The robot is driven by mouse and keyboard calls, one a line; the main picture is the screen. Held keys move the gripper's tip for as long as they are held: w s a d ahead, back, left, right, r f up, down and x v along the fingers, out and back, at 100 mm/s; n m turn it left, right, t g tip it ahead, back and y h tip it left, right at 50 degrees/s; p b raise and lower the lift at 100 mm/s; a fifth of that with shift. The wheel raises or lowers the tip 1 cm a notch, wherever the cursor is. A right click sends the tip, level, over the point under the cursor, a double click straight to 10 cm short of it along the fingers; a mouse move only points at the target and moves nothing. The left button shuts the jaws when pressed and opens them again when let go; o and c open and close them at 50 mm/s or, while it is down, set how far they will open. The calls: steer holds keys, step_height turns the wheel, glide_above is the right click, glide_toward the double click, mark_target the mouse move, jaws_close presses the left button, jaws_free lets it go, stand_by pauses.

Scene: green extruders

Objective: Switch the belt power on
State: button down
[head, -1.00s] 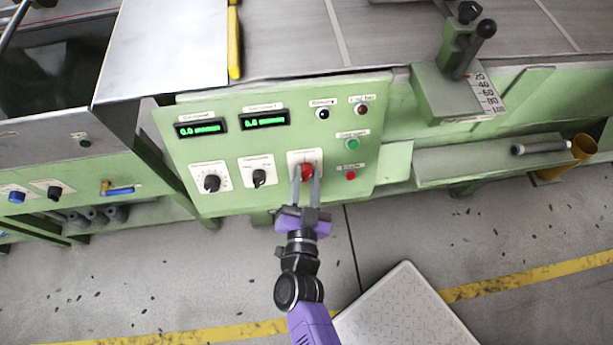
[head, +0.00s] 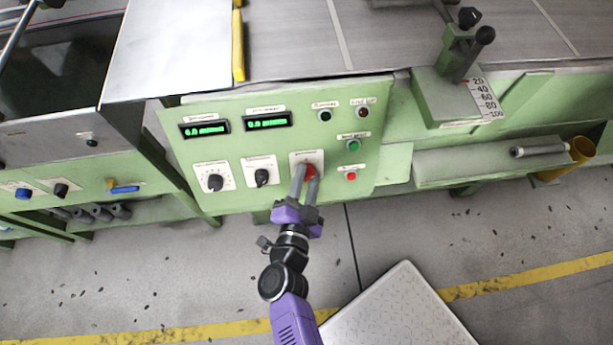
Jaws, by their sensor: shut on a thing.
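A red rotary knob (head: 309,170) sits on a white plate at the lower right of the green control panel (head: 230,143). My gripper (head: 307,176) reaches up from below with its two grey fingers on either side of the red knob, shut on it. The fingers and the wrist look tilted to the right at the top. The fingers partly hide the knob and its plate, and the label text is too small to read.
Two black knobs (head: 215,182) (head: 262,177) are to the left. Green (head: 353,145) and red (head: 351,176) buttons are to the right. Two green-lit displays (head: 268,122) are above. A pale platform (head: 395,310) lies on the floor, lower right.

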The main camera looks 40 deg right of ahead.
steer(key=shift+s, duration=0.1)
steer(key=c, duration=1.1)
jaws_free()
steer(key=v, duration=0.7)
steer(key=shift+s+a+b, duration=0.2)
steer(key=shift+a+b, duration=0.05)
steer(key=shift+b, duration=0.05)
